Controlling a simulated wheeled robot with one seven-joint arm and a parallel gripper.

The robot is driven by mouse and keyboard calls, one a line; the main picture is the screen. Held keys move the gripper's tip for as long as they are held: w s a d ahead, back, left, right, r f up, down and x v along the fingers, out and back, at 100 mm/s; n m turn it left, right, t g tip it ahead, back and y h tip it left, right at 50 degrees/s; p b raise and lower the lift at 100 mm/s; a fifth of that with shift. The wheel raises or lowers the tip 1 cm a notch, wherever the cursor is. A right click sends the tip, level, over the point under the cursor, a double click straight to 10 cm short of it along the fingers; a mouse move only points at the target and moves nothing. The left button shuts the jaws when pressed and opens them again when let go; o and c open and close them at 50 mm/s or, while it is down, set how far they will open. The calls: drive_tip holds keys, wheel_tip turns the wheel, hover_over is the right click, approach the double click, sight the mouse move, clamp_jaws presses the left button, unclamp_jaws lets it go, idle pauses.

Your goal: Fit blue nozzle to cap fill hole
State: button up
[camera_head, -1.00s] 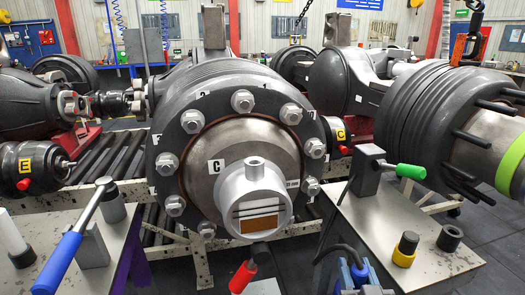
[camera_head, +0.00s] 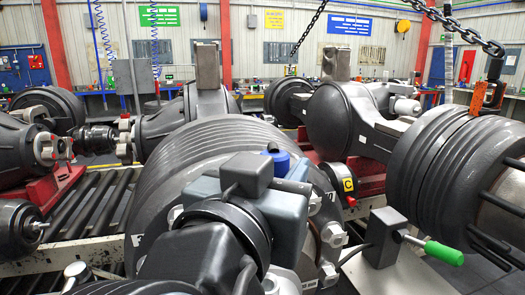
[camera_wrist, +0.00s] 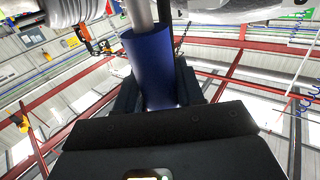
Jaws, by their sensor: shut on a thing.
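In the wrist view, the blue nozzle (camera_wrist: 146,65) sits between the two dark fingers of my gripper (camera_wrist: 156,82), which is shut on it. A grey metal tube shows at the nozzle's upper end in that picture. In the head view, a small blue part of the nozzle (camera_head: 277,160) shows beyond my wrist, over the front upper part of the large dark ribbed hub (camera_head: 190,150). My arm hides the cap and its fill hole in the head view. I cannot tell whether the nozzle touches the cap.
A block with a green-handled tool (camera_head: 440,252) stands on the right bench. Another ribbed hub with long studs (camera_head: 440,165) is at the right. A chain with a hook (camera_head: 492,75) hangs at the upper right. Rollers (camera_head: 95,205) lie to the left.

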drive_tip(key=shift+s+a+r+h, duration=0.2)
drive_tip(key=shift+s+r+h, duration=0.1)
drive_tip(key=shift+r, duration=0.15)
drive_tip(key=shift+s+a+f, duration=0.1)
wheel_tip(320, 180, down, 6)
drive_tip(key=b, duration=0.5)
drive_tip(key=shift+r, duration=0.25)
drive_tip(key=shift+f+b, duration=0.2)
drive_tip(key=shift+b, duration=0.2)
drive_tip(key=shift+f+b, duration=0.35)
drive_tip(key=shift+f+b, duration=1.4)
drive_tip(key=shift+f, duration=0.2)
drive_tip(key=o, duration=1.2)
